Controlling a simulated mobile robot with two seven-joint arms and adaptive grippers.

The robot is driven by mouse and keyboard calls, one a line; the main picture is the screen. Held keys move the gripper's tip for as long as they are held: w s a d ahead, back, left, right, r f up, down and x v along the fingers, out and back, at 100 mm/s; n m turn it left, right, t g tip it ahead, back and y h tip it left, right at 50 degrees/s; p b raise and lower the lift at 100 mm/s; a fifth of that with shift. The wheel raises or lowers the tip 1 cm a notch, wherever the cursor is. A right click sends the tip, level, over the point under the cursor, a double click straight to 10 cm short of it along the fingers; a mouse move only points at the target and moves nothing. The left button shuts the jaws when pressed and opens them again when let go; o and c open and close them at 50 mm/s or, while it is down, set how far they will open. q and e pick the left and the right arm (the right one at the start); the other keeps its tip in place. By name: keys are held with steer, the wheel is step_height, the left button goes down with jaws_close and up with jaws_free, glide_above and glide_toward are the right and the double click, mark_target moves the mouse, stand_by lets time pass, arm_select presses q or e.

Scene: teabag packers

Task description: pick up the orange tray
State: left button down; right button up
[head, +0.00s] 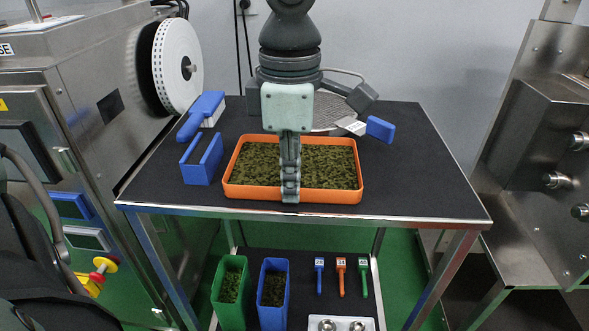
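The orange tray (240,191) lies on the dark top of the metal table and is filled with green-brown tea leaves. My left gripper (290,195) comes down from above over the middle of the tray. Its fingers point down and cover a narrow strip of the leaves and the near rim. The fingertips are at the near rim in the picture. The fingers are seen edge-on, one in front of the other, so I cannot tell whether they grip the rim. My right gripper is not in view.
A blue open box (202,168) stands close to the tray's left, with a blue-handled tool (203,113) behind it. A round grey device (333,112) and a blue block (380,129) are behind the tray. The table (420,185) is clear at right. Steel machines flank both sides.

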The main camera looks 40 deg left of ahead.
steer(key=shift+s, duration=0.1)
arm_select(q)
steer(key=shift+w+r, duration=0.1)
steer(key=shift+r, duration=0.4)
step_height(320, 180, up, 3)
steer(key=shift+f, duration=0.1)
steer(key=s+a+r, duration=0.4)
steer(key=s+r, duration=0.3)
steer(key=s, duration=0.4)
steer(key=shift+a+b, duration=0.15)
steer(key=shift+b, duration=0.15)
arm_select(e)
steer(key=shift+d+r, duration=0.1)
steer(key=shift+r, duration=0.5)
